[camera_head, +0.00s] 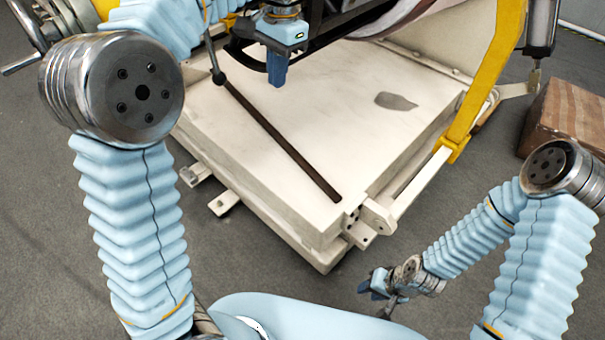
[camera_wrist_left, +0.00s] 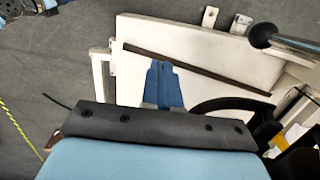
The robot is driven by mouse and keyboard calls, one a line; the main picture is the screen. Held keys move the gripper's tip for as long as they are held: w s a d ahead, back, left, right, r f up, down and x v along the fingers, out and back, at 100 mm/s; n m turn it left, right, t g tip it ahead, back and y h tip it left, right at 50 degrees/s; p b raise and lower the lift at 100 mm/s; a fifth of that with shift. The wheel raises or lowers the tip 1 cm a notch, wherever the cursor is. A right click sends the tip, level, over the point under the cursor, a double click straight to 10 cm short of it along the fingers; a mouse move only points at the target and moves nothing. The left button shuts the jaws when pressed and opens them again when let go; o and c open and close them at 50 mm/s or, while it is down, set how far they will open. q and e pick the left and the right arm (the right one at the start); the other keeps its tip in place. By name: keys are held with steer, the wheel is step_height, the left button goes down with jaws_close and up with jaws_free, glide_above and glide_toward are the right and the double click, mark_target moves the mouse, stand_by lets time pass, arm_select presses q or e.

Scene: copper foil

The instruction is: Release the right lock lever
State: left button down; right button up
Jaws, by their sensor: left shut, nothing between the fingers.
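A lever with a black ball knob (camera_head: 218,77) on a thin metal rod hangs at the upper left of the white platform in the head view. The knob also shows at the upper right of the left wrist view (camera_wrist_left: 262,35). I cannot tell whether this is the right lock lever. My left gripper (camera_head: 277,84) is shut and empty, its blue fingers pointing down over the platform, right of the knob and apart from it. Its closed fingers show in the left wrist view (camera_wrist_left: 160,66). My right gripper (camera_head: 372,284) is low, in front of the platform; its jaw opening is unclear.
The white platform (camera_head: 350,110) bears a dark strip (camera_head: 280,143) and a grey patch (camera_head: 396,101). A yellow bar (camera_head: 487,75) slants down at the right. A brown box (camera_head: 565,120) stands at the far right. Dark machine parts lie close behind my left gripper. Floor at lower left is clear.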

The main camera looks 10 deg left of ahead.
arm_select(q)
steer(key=d+f+h, duration=0.1)
steer(key=d+f, duration=0.1)
steer(key=f, duration=1.2)
steer(key=d+f+n+h, duration=0.1)
steer(key=d+f, duration=0.1)
steer(key=f, duration=1.1)
steer(key=shift+d+f, duration=0.2)
steer(key=shift+f, duration=0.2)
arm_select(e)
steer(key=shift+s+d, duration=0.25)
steer(key=shift+s, duration=0.3)
arm_select(q)
steer(key=w+a+r+n+y+b, duration=0.1)
steer(key=w+a+r+n+y, duration=0.15)
steer(key=r+y, duration=0.3)
steer(key=w+a+r+n+y+b, duration=0.1)
steer(key=w+a+r+y, duration=0.15)
steer(key=r+y, duration=0.35)
step_height(320, 180, up, 16)
steer(key=s+d+n+y, duration=0.1)
steer(key=s+n+y, duration=0.1)
steer(key=n+y, duration=0.3)
steer(key=shift+d+r+n+b, duration=0.2)
steer(key=shift+d+n+b, duration=0.15)
steer(key=shift+d+n, duration=0.1)
arm_select(e)
step_height(320, 180, down, 3)
steer(key=shift+r, duration=0.1)
